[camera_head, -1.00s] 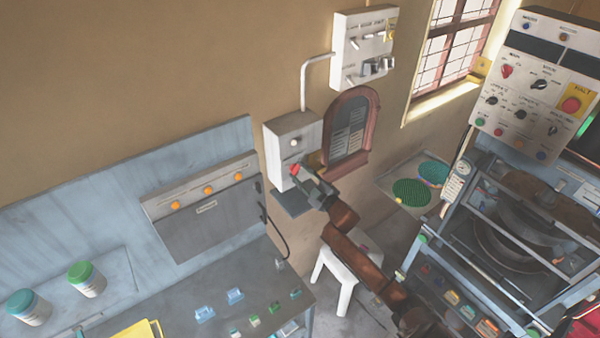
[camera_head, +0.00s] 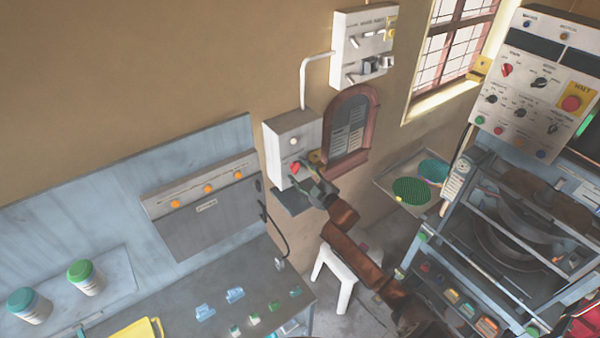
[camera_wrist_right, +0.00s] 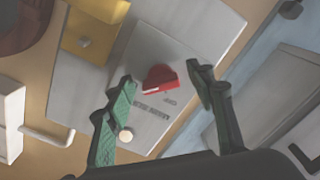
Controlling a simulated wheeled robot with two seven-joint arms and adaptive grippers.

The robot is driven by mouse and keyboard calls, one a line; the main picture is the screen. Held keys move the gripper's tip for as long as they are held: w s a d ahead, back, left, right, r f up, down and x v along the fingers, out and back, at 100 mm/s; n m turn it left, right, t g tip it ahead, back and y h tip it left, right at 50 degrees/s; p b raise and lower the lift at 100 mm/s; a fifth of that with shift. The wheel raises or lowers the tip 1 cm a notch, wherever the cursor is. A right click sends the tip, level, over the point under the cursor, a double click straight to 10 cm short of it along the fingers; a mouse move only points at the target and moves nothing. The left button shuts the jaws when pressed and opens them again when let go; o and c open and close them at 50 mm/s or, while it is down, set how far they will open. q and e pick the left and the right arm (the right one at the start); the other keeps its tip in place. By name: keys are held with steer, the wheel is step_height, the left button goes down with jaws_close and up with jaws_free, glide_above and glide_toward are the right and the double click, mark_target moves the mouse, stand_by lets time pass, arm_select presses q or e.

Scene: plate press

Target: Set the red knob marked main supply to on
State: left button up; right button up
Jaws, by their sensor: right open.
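The red knob (camera_head: 295,167) sits on the front of a pale grey wall box (camera_head: 284,135). In the right wrist view the knob (camera_wrist_right: 160,79) shows a white pointer line, with lettering beside it that seems to read main supply. My right gripper (camera_head: 308,175) is at the box, in front of the knob. In the right wrist view its green-padded fingers (camera_wrist_right: 162,85) are open, one on each side of the knob, with gaps visible between them and it. I cannot tell how deep the fingertips reach. My left gripper is not in view.
A round white button (camera_head: 292,141) is on the box above the knob. An arched brown-framed board (camera_head: 350,130) hangs close to the right. A white stool (camera_head: 340,280) stands below my right arm.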

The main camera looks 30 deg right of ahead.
steer(key=shift+s, duration=0.1)
steer(key=s+d, duration=0.1)
steer(key=s, duration=1)
steer(key=shift+s, duration=0.4)
